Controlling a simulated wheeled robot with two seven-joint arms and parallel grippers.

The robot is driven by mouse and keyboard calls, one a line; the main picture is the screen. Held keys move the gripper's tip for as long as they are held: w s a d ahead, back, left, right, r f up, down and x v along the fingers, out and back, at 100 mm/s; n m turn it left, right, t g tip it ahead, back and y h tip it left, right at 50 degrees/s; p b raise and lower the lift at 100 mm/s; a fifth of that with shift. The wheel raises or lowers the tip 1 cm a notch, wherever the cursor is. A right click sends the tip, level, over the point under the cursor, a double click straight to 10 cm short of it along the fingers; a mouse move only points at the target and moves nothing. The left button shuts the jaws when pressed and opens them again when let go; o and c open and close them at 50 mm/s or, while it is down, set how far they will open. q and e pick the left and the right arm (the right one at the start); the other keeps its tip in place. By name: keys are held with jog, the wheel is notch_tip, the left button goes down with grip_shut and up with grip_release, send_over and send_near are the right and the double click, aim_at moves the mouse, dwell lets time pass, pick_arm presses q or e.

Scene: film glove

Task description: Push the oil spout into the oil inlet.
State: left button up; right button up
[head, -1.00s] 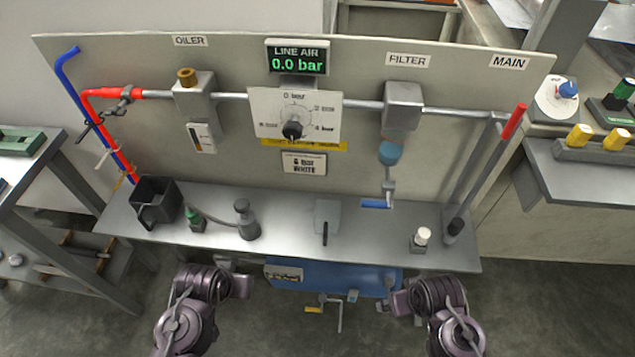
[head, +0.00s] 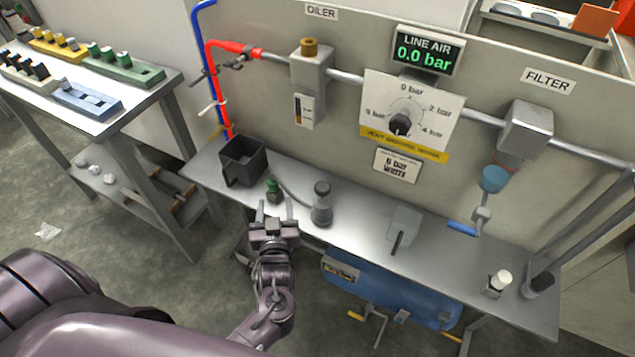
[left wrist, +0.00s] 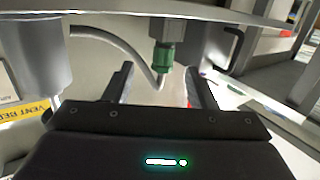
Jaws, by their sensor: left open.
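The green oil spout (head: 273,190) stands on the bench, joined by a grey hose to a grey bottle (head: 322,205) on its right. My left gripper (head: 274,208) is open and empty, at the bench's front edge just in front of the spout. In the left wrist view the spout (left wrist: 164,62) shows beyond the spread fingers (left wrist: 160,88), roughly between them; I cannot tell any contact. The grey oiler (head: 309,75) hangs on the pipe with a brass-coloured fitting (head: 309,46) on top, seemingly the oil inlet. My right gripper is out of view.
A black open bin (head: 242,162) stands left of the spout. A grey block with a dark handle (head: 403,228) lies right of the bottle. A blue tank (head: 390,290) sits under the bench. The line air display (head: 426,50) reads 0.0 bar.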

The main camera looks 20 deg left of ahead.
aim_at(273, 188)
pick_arm(q)
jog(key=shift+t+y, duration=0.4)
jog(key=x, duration=0.7)
jog(key=shift+w+a+r, duration=0.1)
jog(key=shift+w+a, duration=0.1)
jog(key=shift+a, duration=0.15)
jog(key=c, duration=1)
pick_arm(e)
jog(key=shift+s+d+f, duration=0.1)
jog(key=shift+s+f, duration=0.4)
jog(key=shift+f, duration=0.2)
pick_arm(q)
jog(key=shift+r, duration=0.1)
jog(key=shift+c, duration=0.2)
